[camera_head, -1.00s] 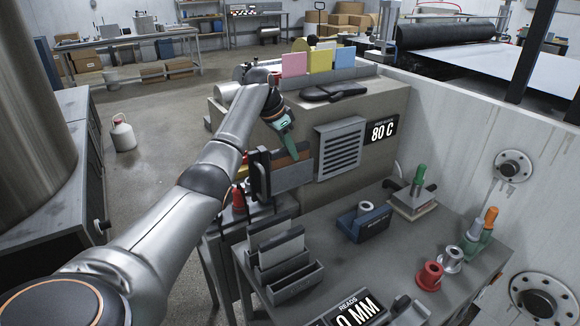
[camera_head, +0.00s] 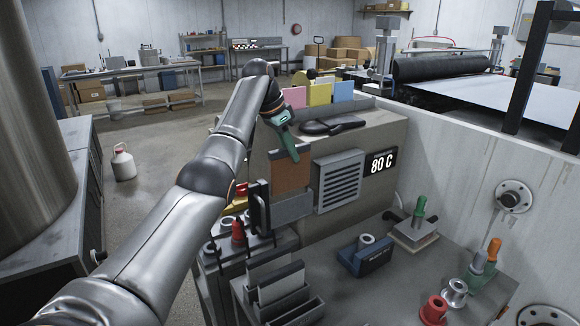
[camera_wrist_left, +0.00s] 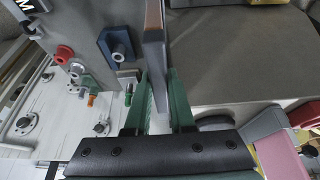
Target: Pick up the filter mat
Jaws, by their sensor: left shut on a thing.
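The filter mat is a flat brown-orange panel (camera_head: 291,173), upright below my left gripper (camera_head: 291,156) in the head view. The green jaws of my left gripper are shut on its top edge. In the left wrist view the mat (camera_wrist_left: 153,48) shows nearly edge-on, running away from between the green fingers (camera_wrist_left: 158,82). The mat's lower edge is at the top of a grey holder plate (camera_head: 293,208) with a dark handle (camera_head: 259,207) at its left. I cannot tell whether its lower edge is clear of the holder. My right gripper is not in view.
A vented grey panel (camera_head: 339,182) and the 80 C sign (camera_head: 381,162) are right of the mat. A black tool (camera_head: 330,126) and coloured cards (camera_head: 320,94) are on top of the cabinet.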

